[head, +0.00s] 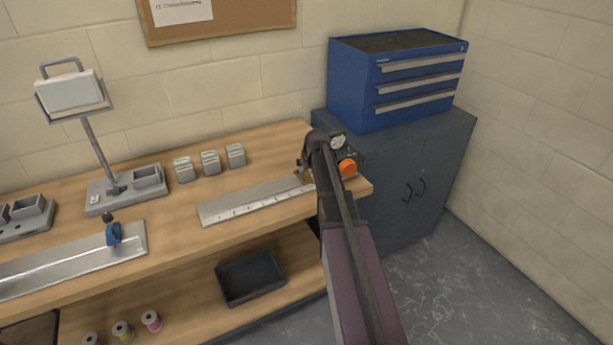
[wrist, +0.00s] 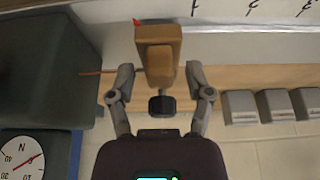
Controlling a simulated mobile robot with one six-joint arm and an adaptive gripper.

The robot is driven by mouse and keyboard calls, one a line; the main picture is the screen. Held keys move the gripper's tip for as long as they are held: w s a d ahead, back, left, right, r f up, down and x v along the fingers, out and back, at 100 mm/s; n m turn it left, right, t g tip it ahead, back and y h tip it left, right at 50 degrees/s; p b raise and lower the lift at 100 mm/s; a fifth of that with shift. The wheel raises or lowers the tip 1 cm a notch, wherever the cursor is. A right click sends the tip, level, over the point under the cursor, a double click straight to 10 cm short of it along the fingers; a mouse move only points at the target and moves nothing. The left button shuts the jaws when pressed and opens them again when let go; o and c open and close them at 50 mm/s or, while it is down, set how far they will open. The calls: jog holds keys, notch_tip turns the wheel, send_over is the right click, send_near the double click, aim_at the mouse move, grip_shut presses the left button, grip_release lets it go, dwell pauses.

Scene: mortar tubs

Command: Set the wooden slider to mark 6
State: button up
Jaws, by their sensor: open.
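The wooden slider (wrist: 158,52) is a tan block with a red pointer at one corner and a black knob (wrist: 162,104) on it. It sits at the right end of a pale metal scale rail (head: 250,200); in the head view my arm hides most of it. My gripper (wrist: 160,72) is open, with one finger on each side of the slider and a small gap visible on both sides. Scale marks (wrist: 250,8) and upside-down, partly cut-off numerals show at the top of the wrist view. I cannot read which mark the pointer meets.
A gauge unit with an orange knob (head: 347,168) stands just right of the rail. Several small grey boxes (head: 210,162) stand behind it. A second rail with a blue slider (head: 113,234) lies at left. A blue drawer chest (head: 395,80) stands on a grey cabinet (head: 425,160).

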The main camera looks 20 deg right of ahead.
jog(key=shift+f, duration=0.1)
grip_shut()
dwell(0.5)
